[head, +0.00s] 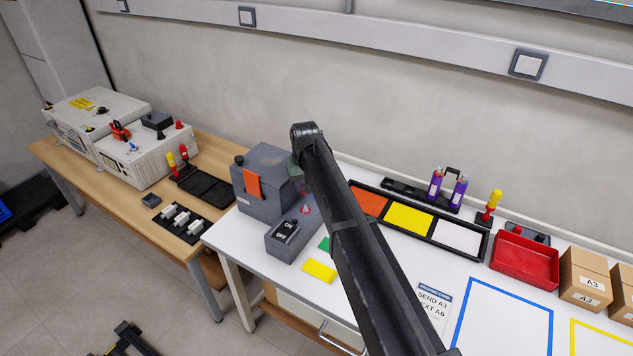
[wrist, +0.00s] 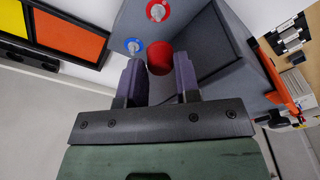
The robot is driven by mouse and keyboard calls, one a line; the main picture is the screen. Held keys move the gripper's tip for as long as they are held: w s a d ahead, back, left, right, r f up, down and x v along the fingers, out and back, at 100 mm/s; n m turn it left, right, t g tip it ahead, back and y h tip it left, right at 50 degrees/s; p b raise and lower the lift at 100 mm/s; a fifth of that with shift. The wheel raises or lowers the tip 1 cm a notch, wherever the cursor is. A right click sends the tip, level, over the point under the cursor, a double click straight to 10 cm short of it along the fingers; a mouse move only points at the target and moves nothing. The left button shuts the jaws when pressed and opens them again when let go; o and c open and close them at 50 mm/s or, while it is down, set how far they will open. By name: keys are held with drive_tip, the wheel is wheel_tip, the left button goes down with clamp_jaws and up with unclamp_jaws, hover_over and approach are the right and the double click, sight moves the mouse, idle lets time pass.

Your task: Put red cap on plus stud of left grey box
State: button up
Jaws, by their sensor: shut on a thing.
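A grey box (head: 265,180) with an orange tag stands at the left end of the white table, with a lower grey front part. In the wrist view, the box's grey face (wrist: 195,22) carries a stud in a red ring (wrist: 158,11) and a stud in a blue ring (wrist: 133,46). My gripper (wrist: 160,76) is shut on the red cap (wrist: 160,59), which sits between its two purple-grey fingertips. The cap is close to the box face, near both studs; I cannot tell whether it touches. In the head view my arm hides most of the gripper.
A black tray with orange, yellow and white sections (head: 408,218) lies to the right, and a red bin (head: 525,260) beyond it. Yellow (head: 319,271) and green cards lie in front of the box. Pale instruments (head: 148,150) stand on the wooden bench at left.

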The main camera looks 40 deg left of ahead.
wheel_tip(320, 180, down, 4)
drive_tip(key=b, duration=0.4)
drive_tip(key=shift+f, duration=0.2)
drive_tip(key=shift+r+p, duration=0.3)
drive_tip(key=shift+r, duration=0.05)
drive_tip(key=shift+d, duration=0.15)
drive_tip(key=shift+f, duration=0.1)
drive_tip(key=shift+f, duration=0.15)
drive_tip(key=shift+f+b, duration=1.45)
drive_tip(key=shift+b, duration=0.25)
drive_tip(key=shift+f, duration=0.2)
